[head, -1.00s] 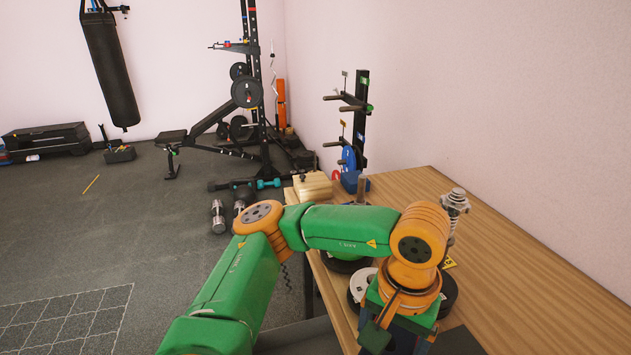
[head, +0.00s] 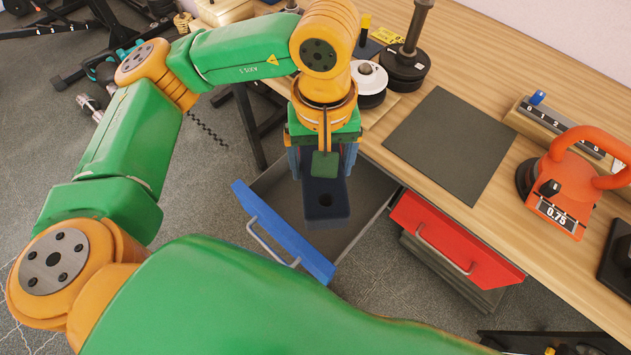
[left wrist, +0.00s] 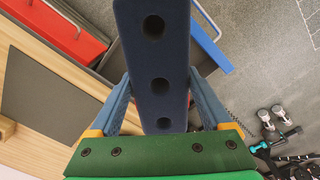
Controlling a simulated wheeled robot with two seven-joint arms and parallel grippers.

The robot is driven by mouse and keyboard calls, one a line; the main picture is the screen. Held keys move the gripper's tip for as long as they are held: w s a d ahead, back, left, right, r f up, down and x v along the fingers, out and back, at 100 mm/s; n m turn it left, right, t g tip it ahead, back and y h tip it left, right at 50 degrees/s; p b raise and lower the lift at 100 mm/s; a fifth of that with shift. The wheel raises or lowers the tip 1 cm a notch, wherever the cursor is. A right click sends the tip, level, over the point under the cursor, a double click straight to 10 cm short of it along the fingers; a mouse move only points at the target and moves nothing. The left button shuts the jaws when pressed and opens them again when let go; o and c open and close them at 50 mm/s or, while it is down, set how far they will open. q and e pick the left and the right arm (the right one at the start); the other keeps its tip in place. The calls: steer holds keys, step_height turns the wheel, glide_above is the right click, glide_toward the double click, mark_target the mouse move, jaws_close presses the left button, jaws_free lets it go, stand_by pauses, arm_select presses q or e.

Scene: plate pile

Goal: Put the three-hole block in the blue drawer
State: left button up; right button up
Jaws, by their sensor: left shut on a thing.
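The three-hole block (head: 318,213) is a long dark navy bar, and its three round holes show in a row in the left wrist view (left wrist: 155,55). My left gripper (head: 322,168) is shut on it, with one blue finger on each side, and holds it hanging over the open blue drawer (head: 285,236). The drawer is pulled out from the table, and its grey inside is partly hidden by the block and my arm. Its blue front also shows in the left wrist view (left wrist: 210,45). I cannot tell how far above the drawer floor the block is. My right gripper is out of view.
An open red drawer (head: 455,245) is beside the blue one. On the wooden table are a dark mat (head: 450,145), weight plates on a post (head: 404,65), a white disc (head: 369,78), an orange weight (head: 565,185) and a numbered wooden block (head: 560,125).

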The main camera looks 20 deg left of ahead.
arm_select(q)
steer(key=s+d+f+n+b, duration=0.3)
steer(key=d+f+n+b, duration=0.6)
steer(key=f, duration=0.4)
steer(key=w+a+f, duration=0.2)
steer(key=a+f, duration=0.1)
steer(key=a, duration=0.1)
steer(key=w+a+f, duration=0.2)
steer(key=a+f, duration=0.1)
steer(key=a, duration=0.1)
steer(key=w+a+f, duration=0.2)
steer(key=a+f, duration=0.1)
steer(key=a, duration=0.1)
steer(key=shift+w+f, duration=0.2)
steer(key=shift+f, duration=0.15)
step_height(320, 180, down, 3)
steer(key=shift+a+r, duration=0.1)
steer(key=shift+a, duration=0.05)
steer(key=shift+w+f, duration=0.1)
steer(key=shift+f, duration=0.3)
steer(key=o, duration=1.2)
steer(key=shift+c, duration=0.2)
steer(key=shift+o, duration=1.2)
